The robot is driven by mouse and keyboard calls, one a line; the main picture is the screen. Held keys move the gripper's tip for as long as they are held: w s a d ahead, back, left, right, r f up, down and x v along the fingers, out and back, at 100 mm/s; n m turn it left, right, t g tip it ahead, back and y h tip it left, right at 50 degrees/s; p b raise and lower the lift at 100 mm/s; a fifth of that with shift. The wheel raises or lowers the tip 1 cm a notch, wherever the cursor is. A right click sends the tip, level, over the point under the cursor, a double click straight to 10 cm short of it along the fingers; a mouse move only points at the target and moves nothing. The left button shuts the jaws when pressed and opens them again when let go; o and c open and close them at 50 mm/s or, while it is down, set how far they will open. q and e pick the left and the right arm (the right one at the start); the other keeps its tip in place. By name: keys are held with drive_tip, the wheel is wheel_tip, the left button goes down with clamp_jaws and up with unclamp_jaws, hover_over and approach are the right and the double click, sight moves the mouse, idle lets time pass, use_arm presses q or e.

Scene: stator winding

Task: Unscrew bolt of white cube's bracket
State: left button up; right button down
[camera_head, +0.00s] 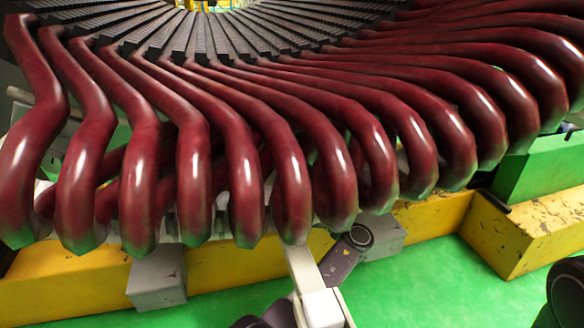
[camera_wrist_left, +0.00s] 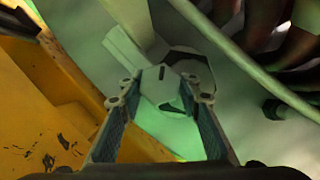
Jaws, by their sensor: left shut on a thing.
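In the left wrist view, my left gripper (camera_wrist_left: 160,92) is shut on a pale grey angular piece (camera_wrist_left: 160,82) with a dark slot in its top. I cannot tell whether this piece is the bolt or part of the bracket. A pale block (camera_wrist_left: 128,52) lies just beyond it, up and to the left. A flat grey many-sided plate (camera_wrist_left: 188,64) is behind it on the right. In the head view, the left gripper is hidden below the coils; only pale and dark links of an arm show at bottom centre. My right gripper is not in view.
Thick red coil ends (camera_head: 195,190) hang across the head view, close above the arm. A yellow beam (camera_head: 230,262) with grey blocks (camera_head: 157,280) runs beneath them. Green floor (camera_head: 430,285) is open at the lower right. A rod (camera_wrist_left: 240,55) crosses the wrist view's right side.

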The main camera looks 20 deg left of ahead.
use_arm(q)
drive_tip(key=shift+c, duration=1.1)
drive_tip(key=shift+f+n+g+b, duration=0.1)
drive_tip(key=shift+n+g+b, duration=0.35)
drive_tip(key=shift+n, duration=0.35)
drive_tip(key=shift+n+g+b, duration=0.45)
drive_tip(key=shift+n+b, duration=0.05)
drive_tip(key=shift+n, duration=0.7)
drive_tip(key=shift+n+g, duration=0.3)
drive_tip(key=shift+n, duration=0.4)
drive_tip(key=shift+n+h, duration=0.5)
drive_tip(key=shift+n, duration=0.6)
drive_tip(key=shift+g, duration=0.4)
